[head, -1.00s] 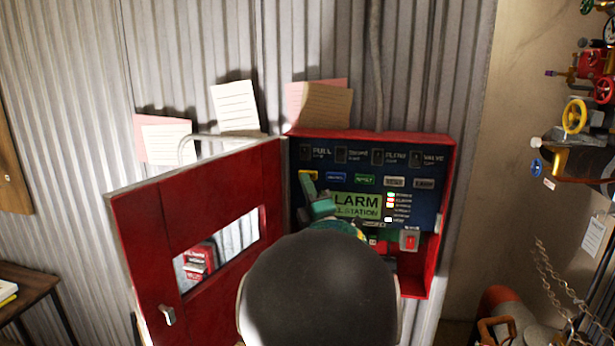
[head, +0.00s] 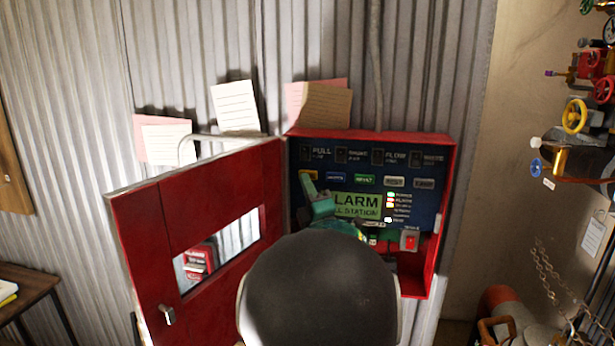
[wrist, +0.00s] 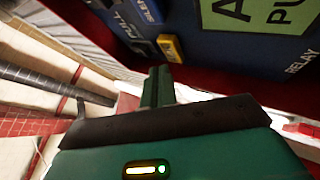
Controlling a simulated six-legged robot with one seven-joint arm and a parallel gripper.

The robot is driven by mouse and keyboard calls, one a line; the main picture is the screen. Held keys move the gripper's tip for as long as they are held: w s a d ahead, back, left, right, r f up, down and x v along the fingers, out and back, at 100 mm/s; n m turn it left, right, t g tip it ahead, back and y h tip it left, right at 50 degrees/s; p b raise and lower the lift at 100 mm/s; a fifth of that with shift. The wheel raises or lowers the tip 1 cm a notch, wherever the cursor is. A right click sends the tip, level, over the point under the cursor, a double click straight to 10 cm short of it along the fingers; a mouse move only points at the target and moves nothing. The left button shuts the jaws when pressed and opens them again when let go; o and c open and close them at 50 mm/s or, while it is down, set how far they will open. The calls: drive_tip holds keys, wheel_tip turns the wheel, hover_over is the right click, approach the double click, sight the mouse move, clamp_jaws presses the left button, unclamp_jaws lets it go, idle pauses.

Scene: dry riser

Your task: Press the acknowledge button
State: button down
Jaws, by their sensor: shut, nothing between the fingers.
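The open red alarm box (head: 447,190) on the corrugated wall holds a dark blue panel with a row of coloured buttons. The yellow button (head: 303,174) is at the left end of that row; its label is not readable, so I cannot confirm it is the acknowledge button. It also shows in the wrist view (wrist: 171,47). My green gripper (head: 308,186) is shut and empty, its tip just at the yellow button's lower edge in the picture. In the wrist view my fingertips (wrist: 157,76) appear close to the button; I cannot tell if they touch it.
Blue (head: 336,177), green (head: 365,180) and pale buttons continue the row to the right. The red door (head: 200,240) hangs open on the left. A red switch (head: 410,240) sits at lower right. My arm hides the box's lower middle. Valves (head: 575,117) stand at far right.

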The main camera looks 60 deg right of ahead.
drive_tip(key=shift+w+d, duration=0.2)
drive_tip(key=shift+d, duration=0.2)
drive_tip(key=shift+w+d, duration=0.2)
drive_tip(key=shift+d, duration=0.25)
idle(1.0)
drive_tip(key=shift+a, duration=0.1)
drive_tip(key=shift+s+a, duration=0.4)
drive_tip(key=shift+a, duration=0.35)
drive_tip(key=shift+s+a, duration=0.3)
drive_tip(key=shift+a, duration=0.45)
drive_tip(key=shift+s+a, duration=0.35)
drive_tip(key=shift+a, duration=0.45)
drive_tip(key=shift+s+a, duration=0.3)
drive_tip(key=shift+a, duration=0.45)
drive_tip(key=shift+s, duration=0.1)
